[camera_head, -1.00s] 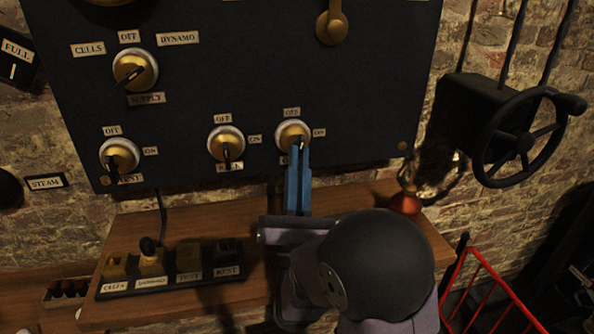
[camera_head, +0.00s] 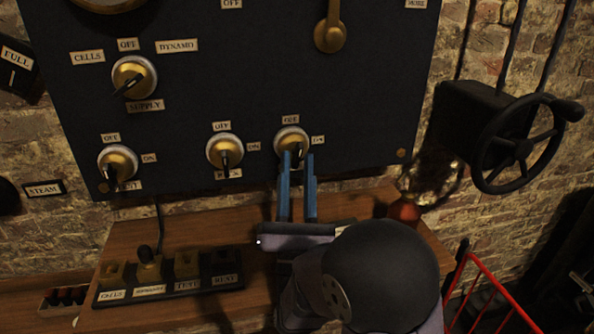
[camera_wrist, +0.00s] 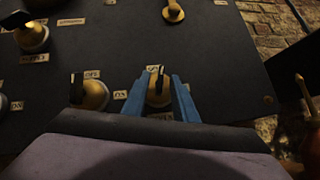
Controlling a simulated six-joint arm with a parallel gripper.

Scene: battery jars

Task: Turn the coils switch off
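The rightmost knob switch (camera_head: 290,138) in the panel's lower row is a brass dial with a dark handle. It has an OFF label above and an ON label to its right. The label below it is mostly hidden by my fingers, so I cannot read it as coils. My gripper (camera_head: 298,156) is in front of this knob, its two blue fingers spread apart. In the wrist view, the knob (camera_wrist: 158,98) shows between the fingers, its handle near vertical. I cannot tell whether a finger touches it or which label the handle points to.
A similar knob (camera_head: 224,150) is close to the left, with another (camera_head: 117,161) farther left and the supply knob (camera_head: 134,76) above. A wooden shelf (camera_head: 190,226) below carries a labelled switch block (camera_head: 165,287). A black handwheel (camera_head: 520,145) is at right.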

